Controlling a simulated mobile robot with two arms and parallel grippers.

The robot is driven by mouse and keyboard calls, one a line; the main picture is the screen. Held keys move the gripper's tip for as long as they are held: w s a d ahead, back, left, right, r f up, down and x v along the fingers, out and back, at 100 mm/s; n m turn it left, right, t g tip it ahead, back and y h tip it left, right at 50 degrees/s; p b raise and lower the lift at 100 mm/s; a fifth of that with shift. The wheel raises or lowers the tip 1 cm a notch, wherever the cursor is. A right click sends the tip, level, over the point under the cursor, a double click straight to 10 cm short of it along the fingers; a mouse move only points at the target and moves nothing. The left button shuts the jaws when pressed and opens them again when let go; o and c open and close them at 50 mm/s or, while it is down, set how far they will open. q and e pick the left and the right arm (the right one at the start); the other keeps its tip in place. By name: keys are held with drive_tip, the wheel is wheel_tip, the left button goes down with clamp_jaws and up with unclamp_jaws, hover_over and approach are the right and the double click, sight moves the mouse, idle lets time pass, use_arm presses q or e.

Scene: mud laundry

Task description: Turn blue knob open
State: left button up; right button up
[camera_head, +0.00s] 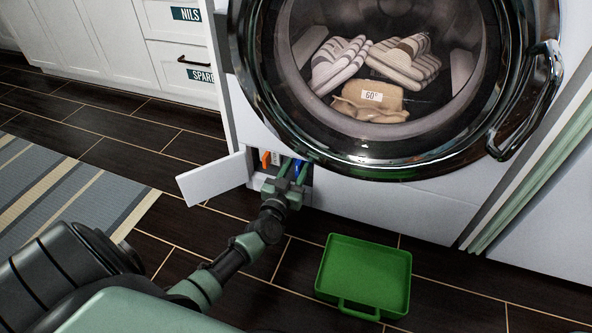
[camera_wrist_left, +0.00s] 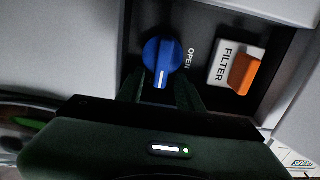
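The blue knob (camera_wrist_left: 161,56) sits in a dark recess at the bottom of the washing machine. In the left wrist view its white mark points down toward the gripper, and the word OPEN (camera_wrist_left: 190,66) is to its right. My left gripper (camera_head: 293,172) reaches into the recess. Its two fingers (camera_wrist_left: 160,92) are apart, one toward each side of the knob's lower part. I cannot tell whether they touch it. In the head view the knob (camera_head: 298,167) shows only partly between the fingers. My right gripper is not in view.
An orange handle (camera_wrist_left: 243,73) on a FILTER label is beside the knob. The white flap (camera_head: 213,178) hangs open left of the recess. A green tray (camera_head: 366,272) lies on the floor to the right. The round washer door (camera_head: 400,165) is above.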

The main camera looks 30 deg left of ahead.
sight(295, 161)
use_arm(q)
clamp_jaws()
drive_tip(key=shift+n, duration=0.3)
drive_tip(key=n, duration=0.2)
drive_tip(key=shift+s+a+n+p, duration=0.1)
drive_tip(key=shift+a+n+p, duration=0.2)
drive_tip(key=shift+n, duration=0.1)
drive_tip(key=n, duration=0.3)
drive_tip(key=shift+s+a+f+n, duration=0.1)
drive_tip(key=shift+a+f+n, duration=0.1)
drive_tip(key=shift+a+n, duration=0.1)
drive_tip(key=n, duration=0.3)
drive_tip(key=f+n+b, duration=0.1)
drive_tip(key=n, duration=0.1)
drive_tip(key=shift+s+a, duration=0.1)
drive_tip(key=shift+a, duration=0.25)
drive_tip(key=n, duration=0.3)
drive_tip(key=f+n+b, duration=0.1)
drive_tip(key=n, duration=0.2)
drive_tip(key=shift+a+b, duration=0.1)
drive_tip(key=shift+b, duration=0.2)
